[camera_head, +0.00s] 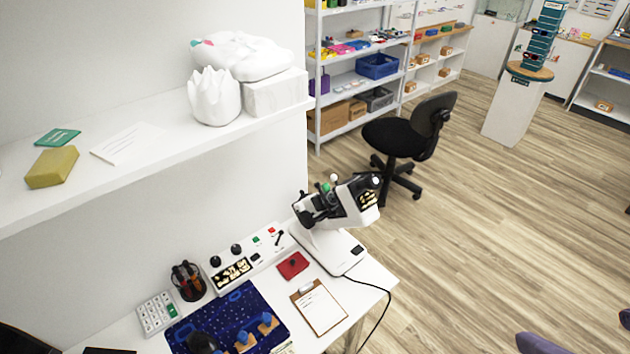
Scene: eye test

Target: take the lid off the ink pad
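A small flat red case (293,265) with a dark spot on top lies on the white desk, left of the microscope. It looks like the ink pad, with its lid seemingly on, but it is too small to be sure. Several blue-handled stamps with wooden bases (265,325) stand on a dark blue patterned mat (243,300). I cannot make out either of my grippers in this view.
A white microscope (330,220) stands behind the red case, its cable hanging off the desk's right edge. A shelf (150,165) overhangs at left.

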